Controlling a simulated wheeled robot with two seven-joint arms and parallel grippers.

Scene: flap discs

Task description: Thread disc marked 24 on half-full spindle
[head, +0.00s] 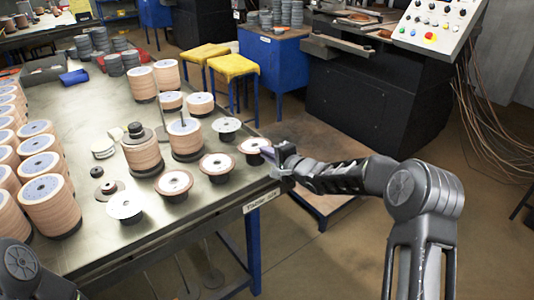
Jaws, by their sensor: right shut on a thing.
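My right gripper (274,155) is at the table's right edge, shut on the rim of a pale-faced flap disc (252,146). The disc lies about level over a dark support; whether it is lifted clear, I cannot tell. Similar single discs sit on dark stands: a brown-rimmed one (174,182), another (216,164), a white one (124,205) and one farther back (226,125). Their numbers are too small to read. A stack of discs (186,142) has a bare rod rising from its top, like a part-filled spindle. My left gripper is out of view.
A stack with a black cap (144,156) stands just left of the rod. The front of the metal table (155,228) is bare. Yellow stools (234,66) stand beyond it.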

